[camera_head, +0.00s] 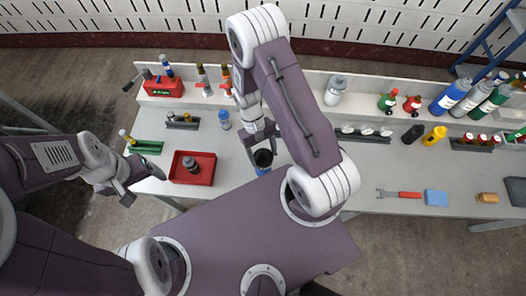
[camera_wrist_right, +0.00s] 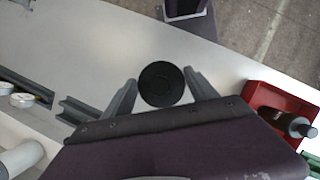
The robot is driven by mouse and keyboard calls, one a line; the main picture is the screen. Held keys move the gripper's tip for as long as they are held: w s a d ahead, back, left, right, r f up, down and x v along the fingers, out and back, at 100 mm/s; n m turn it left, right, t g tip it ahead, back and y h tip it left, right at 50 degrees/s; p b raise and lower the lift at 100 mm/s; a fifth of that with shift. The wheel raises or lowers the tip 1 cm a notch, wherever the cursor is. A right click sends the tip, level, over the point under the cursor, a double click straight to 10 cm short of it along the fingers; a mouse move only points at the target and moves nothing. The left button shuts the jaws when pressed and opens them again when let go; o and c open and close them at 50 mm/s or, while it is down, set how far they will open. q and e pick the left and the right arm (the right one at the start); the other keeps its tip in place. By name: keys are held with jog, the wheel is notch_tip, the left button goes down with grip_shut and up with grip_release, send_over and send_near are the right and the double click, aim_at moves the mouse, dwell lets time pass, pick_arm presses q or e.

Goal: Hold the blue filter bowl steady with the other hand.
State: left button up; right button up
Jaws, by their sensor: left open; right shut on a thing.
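The blue filter bowl (camera_head: 262,170) stands near the table's front edge in the head view. It has a round black top, which also shows as the bowl's dark disc (camera_wrist_right: 161,84) in the right wrist view. My right gripper (camera_head: 262,142) reaches down over it from above. In the wrist view its two fingers lie on either side of the black top, and the jaws are shut on the bowl. The lower part of the bowl is partly hidden. My left gripper (camera_head: 143,187) is open and empty, left of the bowl by the table's front left corner.
A red tray (camera_head: 207,179) with a dark cylinder (camera_head: 190,163) lies between my left gripper and the bowl. A small blue bottle (camera_head: 224,121) stands behind. A shelf with bottles runs along the back. The table right of the bowl is partly clear, with a red-handled wrench (camera_head: 408,195).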

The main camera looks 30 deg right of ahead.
jog(key=shift+w+d+f, duration=0.1)
jog(key=o, duration=1.8)
jog(key=shift+w+r, duration=0.1)
jog(key=shift+r, duration=0.1)
jog(key=b+v, duration=0.1)
jog(key=v, duration=0.7)
jog(key=shift+r, duration=0.35)
jog(key=shift+w, duration=0.1)
